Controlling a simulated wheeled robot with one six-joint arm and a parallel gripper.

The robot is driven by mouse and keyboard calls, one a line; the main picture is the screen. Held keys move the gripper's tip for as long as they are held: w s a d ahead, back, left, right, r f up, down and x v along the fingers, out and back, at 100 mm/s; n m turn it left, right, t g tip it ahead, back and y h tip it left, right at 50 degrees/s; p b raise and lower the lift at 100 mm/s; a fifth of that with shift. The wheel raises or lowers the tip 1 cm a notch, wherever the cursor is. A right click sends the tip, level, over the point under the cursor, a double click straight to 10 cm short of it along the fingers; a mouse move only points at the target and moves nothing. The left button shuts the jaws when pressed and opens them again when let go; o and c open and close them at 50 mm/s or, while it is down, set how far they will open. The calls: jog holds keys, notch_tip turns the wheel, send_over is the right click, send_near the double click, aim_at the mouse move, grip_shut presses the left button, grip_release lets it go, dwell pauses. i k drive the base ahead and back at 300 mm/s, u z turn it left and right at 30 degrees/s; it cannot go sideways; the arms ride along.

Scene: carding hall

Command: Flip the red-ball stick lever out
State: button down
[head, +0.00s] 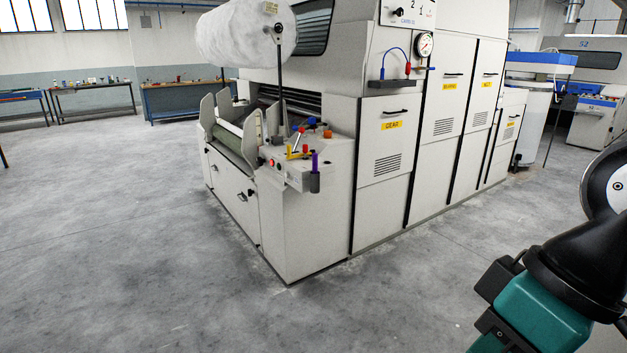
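Small coloured controls crowd the end panel (335,150) of the big white machine, in the middle of the head view. Among them, a small red ball (302,130) appears to top a thin pale stick that leans up to the right. It is too small to tell its exact position or pivot. Part of my teal and black arm shows at the lower right, well apart from the panel. My gripper's fingers do not show.
Beside the stick are a yellow lever (292,154), a purple handle (315,163), and blue and orange knobs. A white roll (245,38) hangs above the machine's left end. Open grey floor (130,240) lies in front and left. Workbenches (187,98) stand at the back.

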aim_at(300, 131)
jog(key=u, duration=0.15)
jog(key=i, duration=4.1)
jog(key=z, duration=0.1)
